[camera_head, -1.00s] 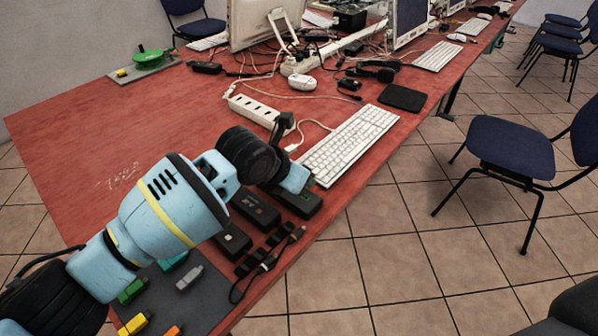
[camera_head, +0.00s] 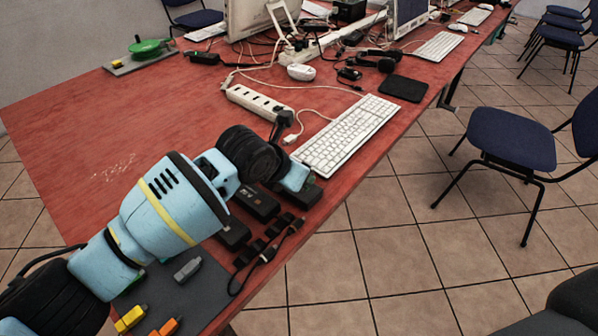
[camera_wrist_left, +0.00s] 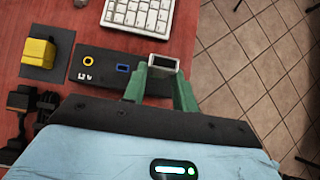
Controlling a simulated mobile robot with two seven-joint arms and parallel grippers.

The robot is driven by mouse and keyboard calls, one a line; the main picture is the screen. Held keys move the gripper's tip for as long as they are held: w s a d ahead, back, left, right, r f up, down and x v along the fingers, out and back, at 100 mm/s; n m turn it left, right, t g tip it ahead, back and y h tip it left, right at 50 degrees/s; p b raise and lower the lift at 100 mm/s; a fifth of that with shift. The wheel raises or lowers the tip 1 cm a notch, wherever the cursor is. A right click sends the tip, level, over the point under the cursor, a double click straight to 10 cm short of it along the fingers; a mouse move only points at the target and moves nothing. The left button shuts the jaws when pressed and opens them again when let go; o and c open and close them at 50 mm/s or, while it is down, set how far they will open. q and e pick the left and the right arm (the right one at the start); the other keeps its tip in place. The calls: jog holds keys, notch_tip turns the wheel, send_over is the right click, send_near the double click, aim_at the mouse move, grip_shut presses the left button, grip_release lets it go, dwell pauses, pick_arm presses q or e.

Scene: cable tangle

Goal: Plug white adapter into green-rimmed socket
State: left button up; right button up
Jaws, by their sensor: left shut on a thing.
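My left gripper (camera_wrist_left: 162,82), with green fingers, is shut on the white adapter (camera_wrist_left: 163,62), whose pale metal-edged end faces up in the left wrist view. It is over the right end of a black socket box (camera_wrist_left: 105,66). A yellow-rimmed round socket (camera_wrist_left: 88,61) and a blue-rimmed socket (camera_wrist_left: 123,68) show on that box. I see no green rim; the adapter and fingers cover that end of the box. I cannot tell whether adapter and box touch. In the head view my left gripper (camera_head: 300,183) is low beside the keyboard, its fingers mostly hidden. My right gripper is not in view.
A white keyboard (camera_head: 345,135) lies just beyond the gripper. A dark mat (camera_head: 205,292) holds grey (camera_head: 187,270), yellow (camera_head: 130,318) and orange (camera_head: 168,327) pieces. A black cable (camera_head: 262,255) lies near the table's front edge. A white power strip (camera_head: 258,102) lies behind.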

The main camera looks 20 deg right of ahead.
pick_arm(q)
jog(key=shift+f+b, duration=0.45)
jog(key=shift+f, duration=0.75)
dwell(0.8)
jog(key=o, duration=1.1)
jog(key=shift+o, duration=0.2)
jog(key=shift+r, duration=0.1)
jog(key=v, duration=0.7)
jog(key=shift+s+a+r+p, duration=0.15)
jog(key=shift+a+r+p, duration=0.1)
jog(key=shift+p, duration=0.15)
